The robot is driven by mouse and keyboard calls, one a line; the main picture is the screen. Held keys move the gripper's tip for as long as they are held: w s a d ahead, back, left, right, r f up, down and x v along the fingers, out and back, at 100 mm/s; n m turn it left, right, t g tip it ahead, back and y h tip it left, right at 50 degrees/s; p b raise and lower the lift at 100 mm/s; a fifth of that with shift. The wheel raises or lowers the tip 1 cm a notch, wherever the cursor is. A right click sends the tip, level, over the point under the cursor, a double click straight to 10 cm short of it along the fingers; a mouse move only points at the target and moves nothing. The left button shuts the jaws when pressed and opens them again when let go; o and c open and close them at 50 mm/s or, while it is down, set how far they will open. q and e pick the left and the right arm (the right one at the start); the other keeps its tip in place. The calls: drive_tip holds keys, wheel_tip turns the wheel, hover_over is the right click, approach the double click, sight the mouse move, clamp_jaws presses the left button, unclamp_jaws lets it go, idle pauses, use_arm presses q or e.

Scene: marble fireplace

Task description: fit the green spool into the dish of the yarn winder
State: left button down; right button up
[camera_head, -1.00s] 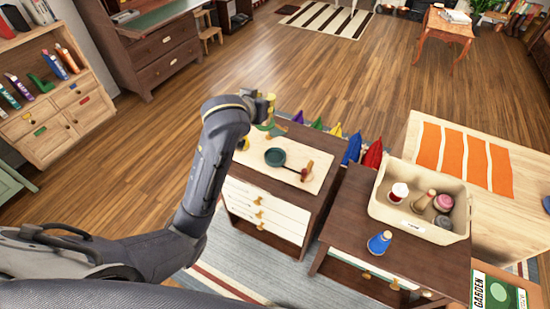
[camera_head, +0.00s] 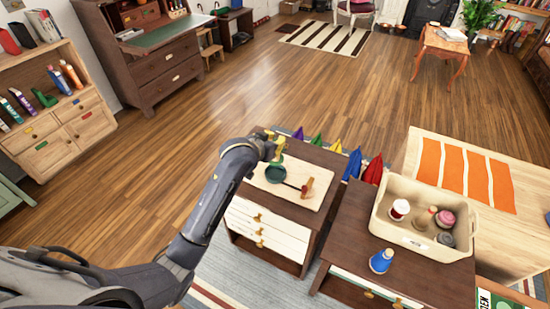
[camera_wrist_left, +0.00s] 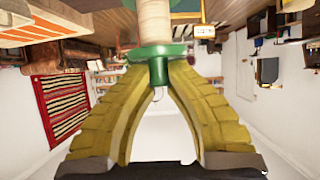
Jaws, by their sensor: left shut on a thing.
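My left gripper (camera_head: 276,153) is over the far edge of the dark green dish (camera_head: 275,175) of the yarn winder, which stands on a pale board on the left cabinet. In the left wrist view the yellow fingers (camera_wrist_left: 160,85) are shut on the narrow green stem of the green spool (camera_wrist_left: 162,52). Cream yarn shows on the spool beyond its green flange. In the head view the spool is small and mostly hidden by the gripper, so I cannot tell whether it touches the dish. My right gripper is not in view.
The winder's reddish-brown end piece (camera_head: 307,187) stands to the right of the dish. A blue spool (camera_head: 381,261) is on the right cabinet, in front of a cream bin (camera_head: 400,229) of several spools. Coloured pointed pieces (camera_head: 353,163) line the back of the cabinets.

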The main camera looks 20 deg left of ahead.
use_arm(q)
drive_tip(key=shift+f, duration=4)
drive_tip(key=shift+f, duration=0.15)
drive_tip(key=c, duration=1.4)
unclamp_jaws()
drive_tip(key=shift+o, duration=0.2)
drive_tip(key=shift+r, duration=0.2)
drive_tip(key=v, duration=1.2)
